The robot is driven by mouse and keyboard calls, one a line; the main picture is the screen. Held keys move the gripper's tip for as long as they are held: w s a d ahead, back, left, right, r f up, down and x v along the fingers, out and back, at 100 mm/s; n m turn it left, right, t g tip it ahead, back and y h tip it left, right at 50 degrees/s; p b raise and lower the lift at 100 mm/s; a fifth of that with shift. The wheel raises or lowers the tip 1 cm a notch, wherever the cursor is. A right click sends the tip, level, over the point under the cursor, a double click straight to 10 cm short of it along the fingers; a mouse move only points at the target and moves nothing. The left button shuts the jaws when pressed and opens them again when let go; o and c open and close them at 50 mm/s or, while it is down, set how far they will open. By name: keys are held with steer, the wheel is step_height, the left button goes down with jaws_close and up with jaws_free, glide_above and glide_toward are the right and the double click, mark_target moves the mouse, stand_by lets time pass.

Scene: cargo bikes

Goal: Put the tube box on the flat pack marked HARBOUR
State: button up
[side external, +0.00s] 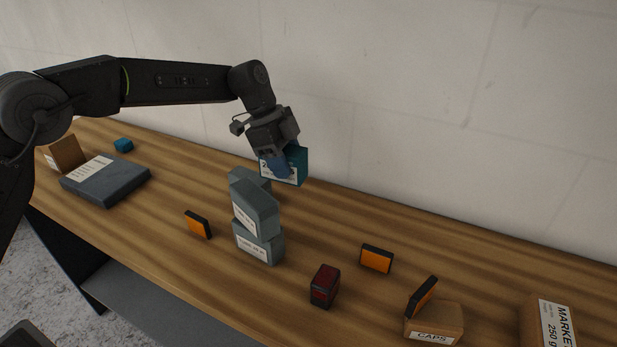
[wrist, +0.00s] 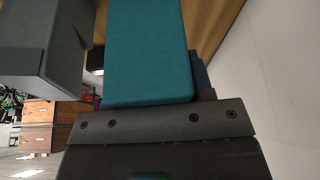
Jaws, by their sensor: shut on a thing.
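My gripper (side external: 281,160) is shut on a teal box (side external: 298,160) with a white label, held in the air behind and above the grey box stack. The teal box fills the middle of the wrist view (wrist: 148,50). Its label is partly covered by a finger, and I cannot read whether it is the tube box. A dark grey flat pack (side external: 128,183) with a white label lies at the table's left end, well away from my gripper. Its top looks clear; its label is too small to read.
Grey boxes (side external: 257,208) are stacked near the gripper; one shows in the wrist view (wrist: 40,62). Orange-faced black boxes (side external: 376,259), a dark red light (side external: 325,286) and cardboard boxes (side external: 434,318) are at right.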

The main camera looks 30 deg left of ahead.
steer(key=shift+a+r, duration=0.4)
steer(key=shift+a, duration=0.45)
steer(key=s+a+r+n+t+y, duration=0.2)
steer(key=a+n, duration=0.6)
steer(key=a, duration=2.1)
steer(key=s+a+n+t+y, duration=0.1)
steer(key=s+a+n, duration=0.4)
steer(key=s+a, duration=0.6)
steer(key=s+a+n+t+y, duration=0.15)
steer(key=s+a+n, duration=0.25)
steer(key=s+a, duration=0.65)
glide_toward(111, 168)
steer(key=shift+w+f, duration=0.25)
steer(key=shift+w, duration=0.75)
steer(key=shift+w+d+f, duration=0.1)
steer(key=shift+f, duration=1.95)
